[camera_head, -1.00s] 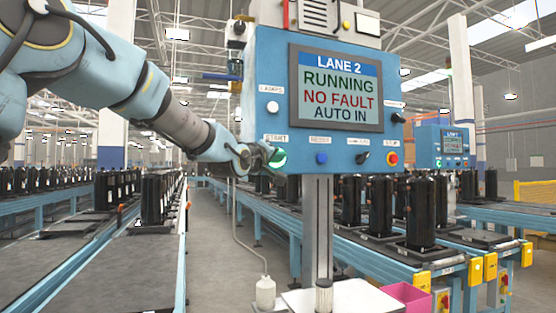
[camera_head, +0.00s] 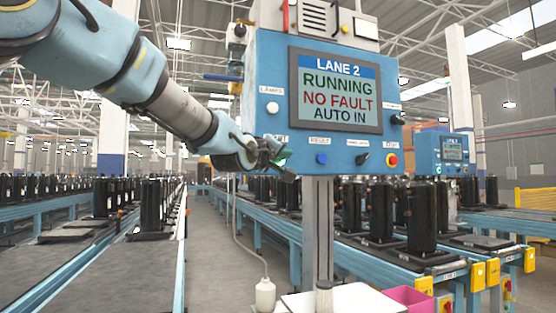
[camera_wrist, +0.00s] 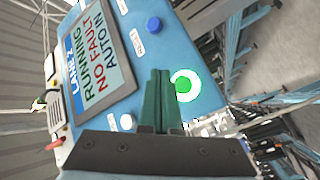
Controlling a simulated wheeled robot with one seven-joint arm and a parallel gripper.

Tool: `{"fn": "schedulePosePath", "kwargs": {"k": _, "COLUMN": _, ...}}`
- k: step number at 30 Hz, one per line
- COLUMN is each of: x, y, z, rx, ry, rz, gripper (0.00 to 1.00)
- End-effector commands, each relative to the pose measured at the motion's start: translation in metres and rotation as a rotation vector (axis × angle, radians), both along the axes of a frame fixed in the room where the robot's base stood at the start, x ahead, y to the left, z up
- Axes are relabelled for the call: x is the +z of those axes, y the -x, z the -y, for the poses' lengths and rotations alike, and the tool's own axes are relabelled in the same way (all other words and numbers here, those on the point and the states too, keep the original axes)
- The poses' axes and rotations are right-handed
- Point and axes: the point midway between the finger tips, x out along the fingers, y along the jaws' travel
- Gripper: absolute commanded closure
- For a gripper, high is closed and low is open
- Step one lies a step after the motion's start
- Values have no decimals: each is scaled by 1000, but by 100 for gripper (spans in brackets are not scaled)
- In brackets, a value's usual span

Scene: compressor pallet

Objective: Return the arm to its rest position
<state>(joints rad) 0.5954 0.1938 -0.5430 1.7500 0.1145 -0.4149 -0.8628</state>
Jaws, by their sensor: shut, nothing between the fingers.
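My gripper (camera_head: 280,158) is in front of the lower left part of the blue control panel (camera_head: 268,75). Its fingers are shut and empty. In the wrist view the two dark green fingertips (camera_wrist: 158,84) lie together beside the lit green start button (camera_wrist: 186,86). In the head view my gripper covers most of that button, and only a green glow shows. I cannot tell whether the fingers touch the panel. The panel's screen (camera_head: 335,90) reads LANE 2, RUNNING, NO FAULT, AUTO IN. My arm comes in from the upper left.
The panel stands on a grey post (camera_head: 318,225) with a white shelf (camera_head: 345,301) and a pink bin (camera_head: 410,297) low down. Conveyors with black compressors (camera_head: 421,215) run on both sides.

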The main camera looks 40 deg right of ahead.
Motion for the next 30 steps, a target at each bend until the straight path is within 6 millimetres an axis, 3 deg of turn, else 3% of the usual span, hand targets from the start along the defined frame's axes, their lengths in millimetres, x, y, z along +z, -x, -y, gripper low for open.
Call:
{"fn": "schedulePosePath", "kwargs": {"k": 17, "x": 0, "y": 0, "z": 0, "rx": 1, "ry": -1, "rz": 0, "gripper": 100}}
{"fn": "schedulePosePath", "kwargs": {"k": 20, "x": -8, "y": -8, "z": -5, "rx": 16, "ry": -24, "rz": 2, "gripper": 100}}
{"fn": "schedulePosePath", "kwargs": {"k": 23, "x": -33, "y": -29, "z": -22, "rx": 60, "ry": -100, "rz": 7, "gripper": 100}}
{"fn": "schedulePosePath", "kwargs": {"k": 26, "x": -73, "y": -62, "z": -56, "rx": 131, "ry": -228, "rz": 10, "gripper": 100}}
{"fn": "schedulePosePath", "kwargs": {"k": 30, "x": -140, "y": -106, "z": -122, "rx": 230, "ry": -443, "rz": -6, "gripper": 100}}
